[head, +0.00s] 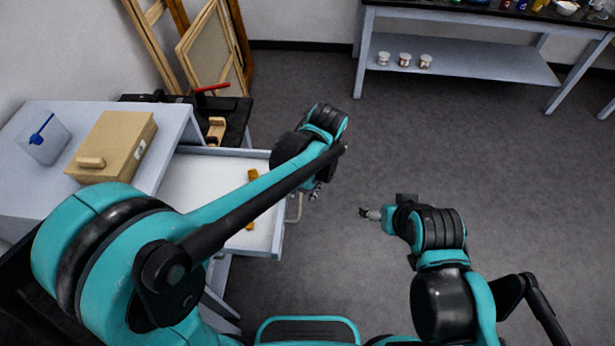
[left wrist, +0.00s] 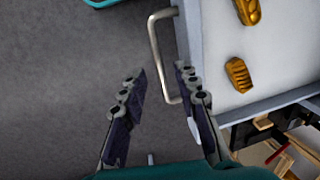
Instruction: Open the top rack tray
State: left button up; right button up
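The rack tray (head: 190,178) is pulled out from under the grey top of the rack at the left. Gilt fragments (left wrist: 239,75) lie inside it, partly hidden by my left arm in the head view. The tray's metal handle (left wrist: 155,48) is on its front. My left gripper (left wrist: 160,75) is at the handle with its fingers apart. In the left wrist view the handle's bar passes between the fingertips, and neither finger clearly presses on it. My right gripper (head: 368,213) is over the floor, away from the tray; its fingers are too small to judge.
A cardboard box (head: 112,145) and a clear container with a blue tool (head: 43,138) stand on the rack top. A black surface with tools (head: 235,112) is behind. Wooden frames lean on the wall. The floor (head: 350,280) is clear right of the tray.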

pick_arm(q)
notch_tip(320, 180, up, 9)
jog(key=d, duration=0.1)
jog(key=shift+d, duration=0.35)
jog(key=shift+s, duration=0.1)
